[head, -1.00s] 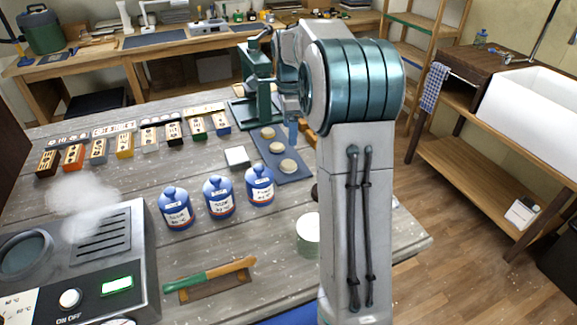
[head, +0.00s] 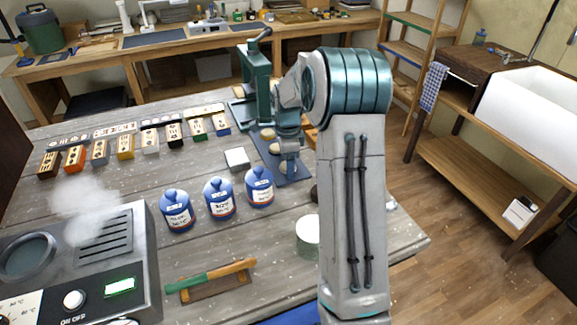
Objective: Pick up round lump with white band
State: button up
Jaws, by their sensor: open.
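Several pale round lumps lie in a row on a dark blue mat (head: 295,176) on the grey wooden table. At this size I cannot tell which lump has a white band.
A green press (head: 257,85) stands just behind the mat. A white square block (head: 237,159) and blue-topped jars (head: 260,187) stand to the left. A steaming metal appliance (head: 85,260) fills the left front.

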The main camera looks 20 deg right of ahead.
jog(key=c, duration=1.1)
jog(key=shift+o, duration=0.2)
jog(key=shift+r, duration=0.2)
